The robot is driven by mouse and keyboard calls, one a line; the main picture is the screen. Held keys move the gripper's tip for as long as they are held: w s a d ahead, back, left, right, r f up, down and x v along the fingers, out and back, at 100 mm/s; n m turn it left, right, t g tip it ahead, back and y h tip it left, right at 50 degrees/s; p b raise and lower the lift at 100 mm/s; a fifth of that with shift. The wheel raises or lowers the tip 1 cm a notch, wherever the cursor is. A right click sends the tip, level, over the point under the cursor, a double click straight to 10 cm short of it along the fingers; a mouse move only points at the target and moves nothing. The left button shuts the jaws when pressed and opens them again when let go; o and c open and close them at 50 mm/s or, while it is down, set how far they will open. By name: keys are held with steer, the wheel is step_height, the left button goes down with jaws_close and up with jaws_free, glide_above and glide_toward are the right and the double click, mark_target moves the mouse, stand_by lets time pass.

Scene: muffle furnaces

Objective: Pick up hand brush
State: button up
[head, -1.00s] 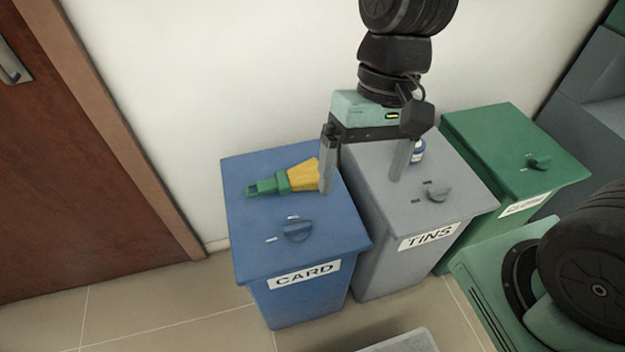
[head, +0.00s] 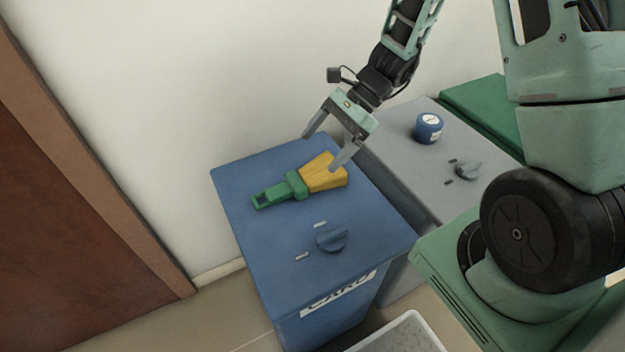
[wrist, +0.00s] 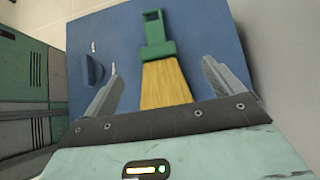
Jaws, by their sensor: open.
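The hand brush (head: 296,183) has a green handle and yellow bristles. It lies on the blue lid of the card bin (head: 262,232), with its handle toward the left and its bristles toward the right. My gripper (head: 322,152) is open and empty above the bristle end in the head view. In the wrist view the brush (wrist: 162,68) shows between the two spread fingers of my gripper (wrist: 163,80), with the bristles nearest and the handle pointing away. Neither finger clearly touches it.
A dark blue knob (head: 332,238) stands on the card bin's lid. The grey bin (head: 405,165) beside it carries a small blue jar (head: 428,128). A green bin (head: 485,110) is beyond. The white wall (head: 190,85) is close behind, and a grey tray (head: 400,338) is below.

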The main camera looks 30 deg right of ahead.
mark_target(300, 178)
steer(key=x, duration=0.3)
steer(key=shift+s+a+f+b, duration=0.1)
steer(key=shift+a+f+b, duration=0.15)
steer(key=shift+f+b, duration=0.1)
steer(key=b+x, duration=0.1)
steer(key=x, duration=0.4)
steer(key=shift+s+d, duration=0.15)
steer(key=shift+c, duration=0.3)
steer(key=c, duration=1)
